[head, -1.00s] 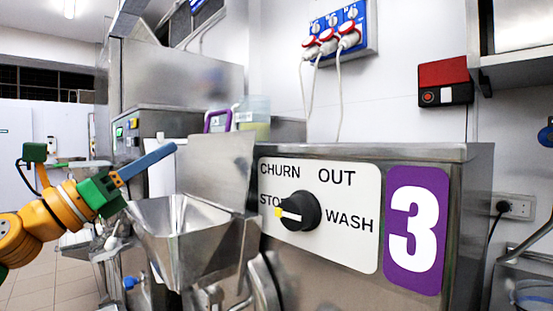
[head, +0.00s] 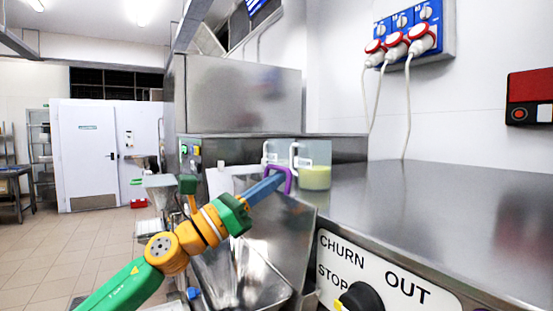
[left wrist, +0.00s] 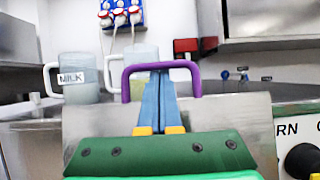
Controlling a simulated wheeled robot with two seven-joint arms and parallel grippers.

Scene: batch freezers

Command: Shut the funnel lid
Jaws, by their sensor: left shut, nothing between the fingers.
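The funnel lid (head: 290,235) is a flat steel panel standing raised behind the open steel funnel (head: 262,288). A purple handle (head: 289,180) shows at the lid's top edge. My left gripper (head: 279,178) is shut and empty, its blue fingers reaching over the lid at the handle. In the left wrist view the shut fingers (left wrist: 160,76) overlap the purple handle (left wrist: 196,80), with the lid (left wrist: 238,115) below it. I cannot tell whether they touch the handle. My right gripper is not in view.
A steel machine top (head: 430,215) extends right, above a CHURN/OUT panel with a black knob (head: 362,298). Clear jugs stand behind the handle, one (head: 314,178) with yellowish contents; the left wrist view shows a MILK jug (left wrist: 78,78). Open floor (head: 70,245) lies left.

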